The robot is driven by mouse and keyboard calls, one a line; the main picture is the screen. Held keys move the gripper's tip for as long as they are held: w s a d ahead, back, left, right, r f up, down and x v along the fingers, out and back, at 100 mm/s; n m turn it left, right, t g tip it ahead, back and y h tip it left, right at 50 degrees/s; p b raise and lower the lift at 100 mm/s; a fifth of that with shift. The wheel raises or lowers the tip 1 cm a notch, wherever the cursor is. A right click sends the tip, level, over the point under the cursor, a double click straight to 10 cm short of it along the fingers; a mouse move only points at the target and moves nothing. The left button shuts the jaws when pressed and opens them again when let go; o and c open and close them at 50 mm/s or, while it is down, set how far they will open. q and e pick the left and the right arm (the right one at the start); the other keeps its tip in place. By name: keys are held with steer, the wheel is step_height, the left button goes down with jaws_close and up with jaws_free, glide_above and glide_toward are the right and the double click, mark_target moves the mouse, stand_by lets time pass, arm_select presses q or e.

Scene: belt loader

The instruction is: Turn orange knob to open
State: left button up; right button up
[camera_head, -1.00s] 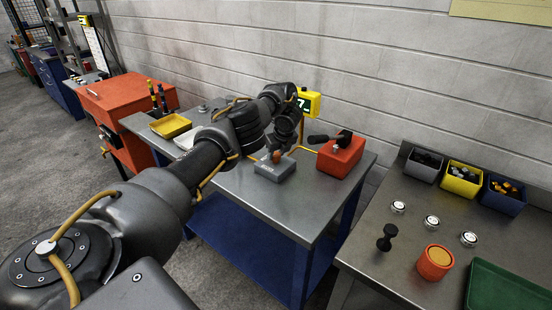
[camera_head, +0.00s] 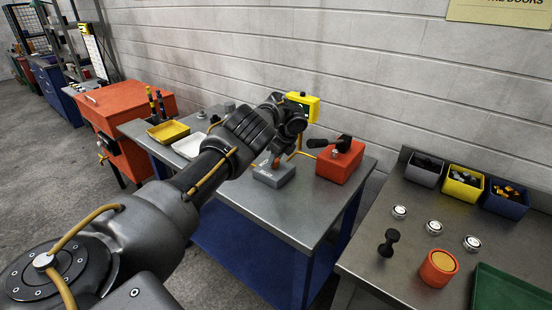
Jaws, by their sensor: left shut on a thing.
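The orange knob (camera_head: 276,162) shows as a small orange patch on top of a grey box (camera_head: 276,176) on the steel workbench. My left gripper (camera_head: 277,157) reaches down over the box from above and is shut on the knob. The fingers and wrist hide most of the knob, so its turn angle cannot be made out. My right gripper is not in view.
A red box with a black handle (camera_head: 340,163) stands right of the grey box. A yellow display (camera_head: 308,106) is behind my wrist. Yellow (camera_head: 168,131) and white (camera_head: 190,145) trays lie to the left. Another table (camera_head: 360,252) stands at right.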

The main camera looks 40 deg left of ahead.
arm_select(q)
steer(key=shift+r, duration=0.1)
steer(key=o, duration=1)
steer(key=shift+a, duration=0.1)
steer(key=v, duration=1)
steer(key=shift+d+r+b, duration=0.25)
steer(key=shift+r+b, duration=0.05)
steer(key=shift+b, duration=0.15)
